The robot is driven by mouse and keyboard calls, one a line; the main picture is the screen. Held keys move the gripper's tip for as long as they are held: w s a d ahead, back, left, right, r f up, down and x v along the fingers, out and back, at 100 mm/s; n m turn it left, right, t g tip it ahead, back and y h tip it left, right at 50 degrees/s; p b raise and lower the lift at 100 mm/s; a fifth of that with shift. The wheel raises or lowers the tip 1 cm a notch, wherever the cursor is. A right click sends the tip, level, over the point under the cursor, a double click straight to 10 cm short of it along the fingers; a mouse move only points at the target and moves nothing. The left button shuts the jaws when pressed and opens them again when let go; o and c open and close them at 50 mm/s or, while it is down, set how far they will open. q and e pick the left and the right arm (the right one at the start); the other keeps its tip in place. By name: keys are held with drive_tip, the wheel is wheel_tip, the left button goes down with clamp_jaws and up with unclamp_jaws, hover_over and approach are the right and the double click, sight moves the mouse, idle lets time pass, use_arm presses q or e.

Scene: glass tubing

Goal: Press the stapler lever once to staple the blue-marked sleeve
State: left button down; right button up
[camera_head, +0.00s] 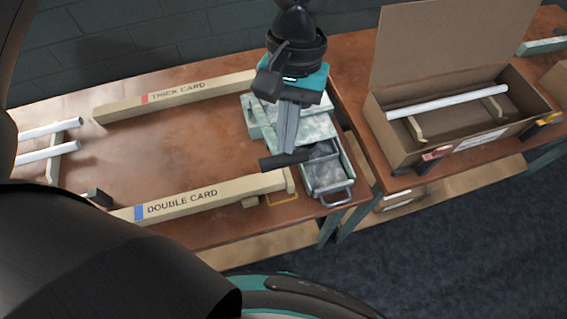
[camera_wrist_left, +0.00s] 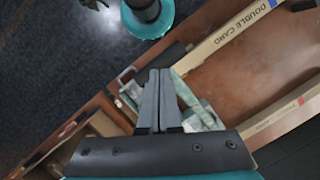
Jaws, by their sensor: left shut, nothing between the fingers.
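The blue-marked sleeve (camera_head: 215,201), a long beige box lettered DOUBLE CARD, lies along the near side of the table, its right end beside the stapler. It also shows in the left wrist view (camera_wrist_left: 232,38). The stapler (camera_head: 325,172) is a pale green and grey metal device at the table's right end. A black cylindrical grip (camera_head: 279,161), seemingly its lever handle, sits at its near left. My left gripper (camera_head: 287,149) is shut and empty, pointing down over the stapler, fingertips at the grip; contact is unclear. Its fingers show closed together in the wrist view (camera_wrist_left: 160,73). My right gripper is not seen.
A red-marked THICK CARD sleeve (camera_head: 175,97) lies at the back of the table (camera_head: 150,150). White tubes (camera_head: 48,151) rest on a support at left. An open cardboard box (camera_head: 390,146) with a white tube (camera_head: 447,101) stands on the right-hand table. The table's middle is clear.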

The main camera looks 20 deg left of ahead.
sight(286, 156)
use_arm(q)
drive_tip(key=shift+s+f+b, duration=0.15)
drive_tip(key=shift+f+b, duration=0.35)
drive_tip(key=shift+f, duration=0.05)
drive_tip(key=shift+w+x, duration=0.2)
drive_tip(key=shift+x, duration=0.55)
drive_tip(key=shift+w+x, duration=0.15)
drive_tip(key=shift+x, duration=0.55)
drive_tip(key=shift+w+x, duration=0.2)
drive_tip(key=shift+x, duration=0.55)
drive_tip(key=w+p, duration=0.1)
drive_tip(key=w+r+p, duration=0.1)
drive_tip(key=w+p, duration=0.1)
